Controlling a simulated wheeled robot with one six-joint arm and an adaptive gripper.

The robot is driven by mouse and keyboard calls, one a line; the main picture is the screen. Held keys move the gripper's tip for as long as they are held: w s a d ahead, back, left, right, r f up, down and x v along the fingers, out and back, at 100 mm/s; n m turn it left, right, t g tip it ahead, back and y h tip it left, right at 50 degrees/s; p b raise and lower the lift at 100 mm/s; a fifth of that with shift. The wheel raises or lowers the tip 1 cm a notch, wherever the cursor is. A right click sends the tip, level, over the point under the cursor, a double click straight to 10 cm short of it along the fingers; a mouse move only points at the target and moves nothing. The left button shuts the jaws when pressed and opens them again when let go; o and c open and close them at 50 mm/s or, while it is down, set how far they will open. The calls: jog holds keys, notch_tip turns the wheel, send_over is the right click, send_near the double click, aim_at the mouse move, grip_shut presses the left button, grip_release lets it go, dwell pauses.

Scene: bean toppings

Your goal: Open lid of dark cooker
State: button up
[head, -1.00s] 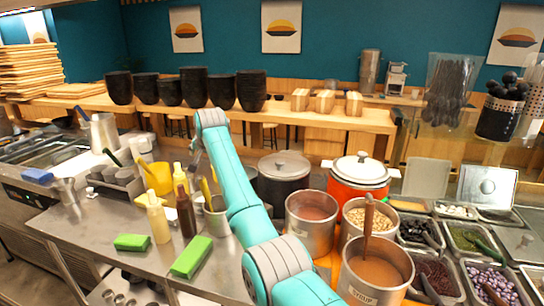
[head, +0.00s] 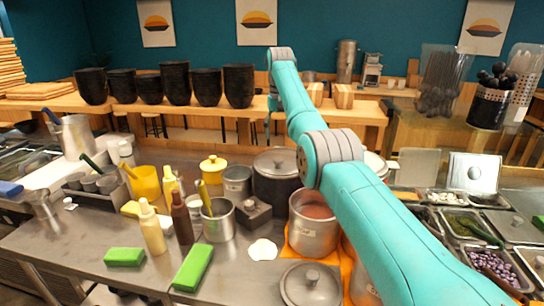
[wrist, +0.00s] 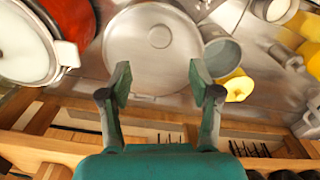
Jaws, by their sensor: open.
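The dark cooker (head: 275,192) stands on the counter behind the steel pots. Its round grey lid (head: 277,162) with a knob sits on top, closed. In the wrist view the lid (wrist: 150,62) is seen from above, with its knob (wrist: 158,37) beyond the fingertips. My gripper (wrist: 158,80) is open and empty, its two fingers spread over the near part of the lid. I cannot tell the height gap between fingers and lid. In the head view my arm rises on the right of the cooker, and the fingers are not clear.
The red cooker with a pale lid (wrist: 22,45) stands beside the dark one, mostly hidden by my arm in the head view. A grey pot (head: 237,182) and yellow pot (head: 213,169) stand to its left. A steel pot (head: 313,228) is in front. Black bowls (head: 175,82) line the shelf behind.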

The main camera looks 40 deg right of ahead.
aim_at(278, 159)
notch_tip(278, 159, down, 9)
jog(key=shift+f, duration=0.1)
dwell(0.3)
grip_shut()
